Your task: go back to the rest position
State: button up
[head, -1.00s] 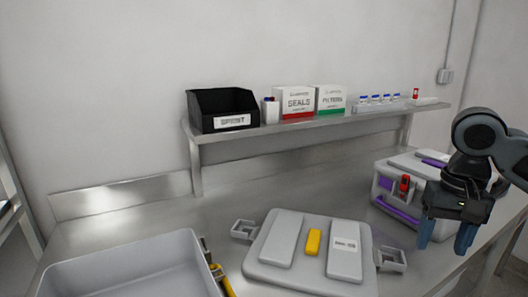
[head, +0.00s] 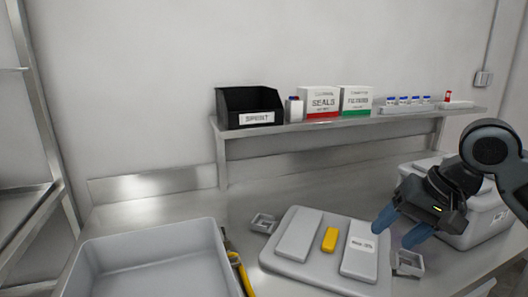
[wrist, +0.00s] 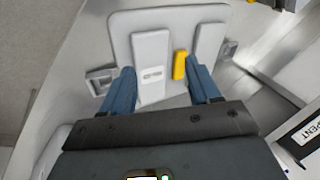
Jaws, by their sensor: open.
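My gripper (head: 402,228) has dark blue fingers and is at the right of the head view, above the bench. It is open and empty. It hangs above the right end of a grey lid (head: 289,265), which lies on the bench with two raised pads, a yellow piece between them and a latch at each side. In the wrist view my gripper (wrist: 162,88) has its spread fingers over the lid (wrist: 120,20), with a labelled pad and the yellow piece (wrist: 180,65) showing between them.
A grey open tray (head: 150,228) stands at the left, with a yellow-handled tool (head: 240,272) beside it. A lidded grey case (head: 470,215) stands behind my gripper at the right. A shelf (head: 300,128) holds a black bin (head: 249,106), boxes and vials. A metal rack (head: 35,190) is at far left.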

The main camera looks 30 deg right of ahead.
jog(key=w+a+r+t+y, duration=0.1)
jog(key=w+a+r+t, duration=0.1)
jog(key=w+a+t, duration=0.7)
jog(key=w+a+r+t+y, duration=0.25)
jog(key=w+a, duration=0.25)
jog(key=a, duration=0.8)
jog(key=s+a+f+h, duration=0.3)
jog(key=s+f, duration=0.4)
jog(key=s, duration=0.2)
jog(key=s+a+f+h, duration=0.3)
jog(key=s+f, duration=0.4)
jog(key=s, duration=0.2)
jog(key=s+d+n+g, duration=0.1)
jog(key=s+d+n, duration=0.2)
jog(key=s+n, duration=0.6)
jog(key=s, duration=0.9)
jog(key=shift+s+d+f+g+y, duration=0.25)
jog(key=shift+d+f+g+y, duration=0.05)
jog(key=shift+d+g+y, duration=0.05)
